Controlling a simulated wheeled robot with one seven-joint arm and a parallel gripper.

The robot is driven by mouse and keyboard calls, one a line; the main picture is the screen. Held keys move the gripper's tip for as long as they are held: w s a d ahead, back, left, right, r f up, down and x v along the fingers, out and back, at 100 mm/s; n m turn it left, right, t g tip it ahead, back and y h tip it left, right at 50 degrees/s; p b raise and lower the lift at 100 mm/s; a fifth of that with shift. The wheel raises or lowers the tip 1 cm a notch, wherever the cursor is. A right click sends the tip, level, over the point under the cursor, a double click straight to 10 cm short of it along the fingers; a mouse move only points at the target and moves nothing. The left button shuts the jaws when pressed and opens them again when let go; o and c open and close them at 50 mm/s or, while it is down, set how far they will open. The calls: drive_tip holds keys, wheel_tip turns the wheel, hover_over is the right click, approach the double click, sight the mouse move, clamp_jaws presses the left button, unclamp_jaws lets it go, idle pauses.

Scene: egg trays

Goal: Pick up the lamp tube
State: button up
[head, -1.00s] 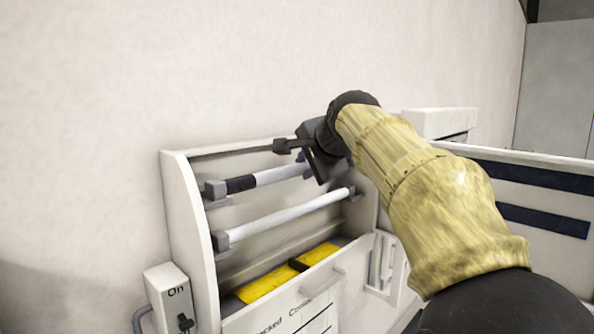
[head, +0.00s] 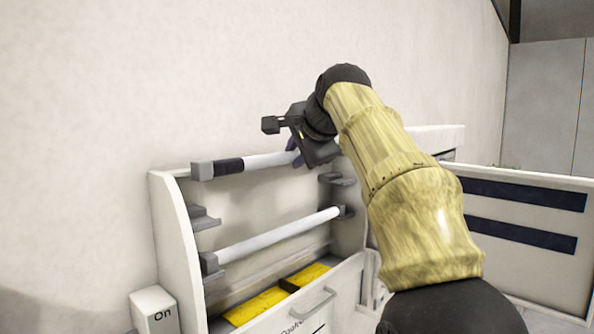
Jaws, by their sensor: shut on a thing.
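A white lamp tube (head: 268,160) with a dark band and a grey end cap is up above its grey holders in the open white cabinet (head: 172,235). My gripper (head: 296,152) is shut on this tube near its right part; the fingers are mostly hidden behind the dark gripper body. The left holder (head: 203,218) and right holder (head: 338,179) of the upper position stand empty below the tube. A second white lamp tube (head: 275,236) sits lower in its own holders.
A switch box (head: 155,311) marked "On" is at the lower left. A white panel with dark stripes (head: 525,191) stands at the right. The wall space above the cabinet is clear.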

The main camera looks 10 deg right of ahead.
drive_tip(key=shift+r, duration=1.75)
drive_tip(key=shift+s+f, duration=0.1)
